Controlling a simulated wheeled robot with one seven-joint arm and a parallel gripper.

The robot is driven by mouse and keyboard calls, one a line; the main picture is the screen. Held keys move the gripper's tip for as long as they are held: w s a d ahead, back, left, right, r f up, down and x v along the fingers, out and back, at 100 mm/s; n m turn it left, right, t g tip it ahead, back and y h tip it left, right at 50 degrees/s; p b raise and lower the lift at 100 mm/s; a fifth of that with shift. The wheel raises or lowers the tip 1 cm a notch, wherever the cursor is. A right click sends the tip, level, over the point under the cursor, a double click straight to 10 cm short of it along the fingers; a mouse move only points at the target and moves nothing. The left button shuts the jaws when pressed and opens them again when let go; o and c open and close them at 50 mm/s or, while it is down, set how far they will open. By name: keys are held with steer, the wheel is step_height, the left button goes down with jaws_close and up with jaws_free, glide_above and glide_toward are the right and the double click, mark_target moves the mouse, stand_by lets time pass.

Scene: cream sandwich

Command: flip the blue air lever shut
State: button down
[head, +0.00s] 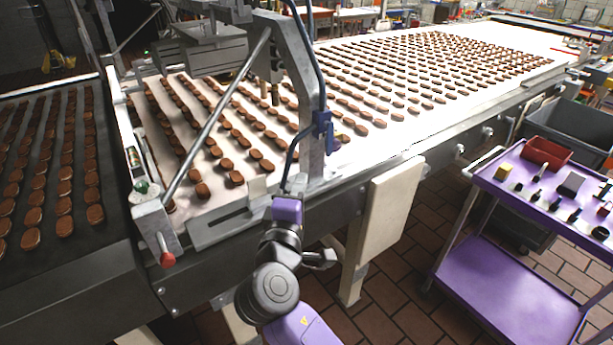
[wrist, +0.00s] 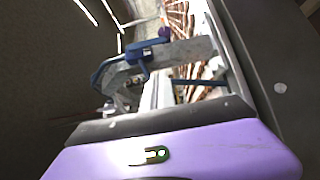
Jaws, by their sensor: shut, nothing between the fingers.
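The blue air lever (head: 324,124) sits on a valve on the right side of the grey metal post, with blue hose above and below it. In the head view its handle seems to hang roughly upright along the post. The lever also shows in the wrist view (wrist: 140,60), upper middle, near the post. My gripper (head: 287,208), with a purple housing, is below and left of the lever, in front of the conveyor edge, apart from the lever. It is shut and empty; its fingertips are hard to make out. Its purple body fills the bottom of the wrist view.
The grey post (head: 305,90) and its slanted brace (head: 218,115) stand over the white conveyor (head: 440,100) with rows of brown biscuits. A red knob (head: 167,259) sits at the left. A purple cart (head: 490,185) with small parts stands right. Tiled floor between is open.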

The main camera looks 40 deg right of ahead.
mark_target(328, 138)
steer(key=w+d+p, duration=0.3)
steer(key=w+d, duration=0.2)
steer(key=d, duration=0.4)
steer(key=shift+w+d, duration=0.4)
steer(key=shift+f+b, duration=0.15)
steer(key=shift+b, duration=0.25)
steer(key=shift+d+n+b, duration=0.2)
steer(key=shift+n+b, duration=0.1)
steer(key=shift+b, duration=0.2)
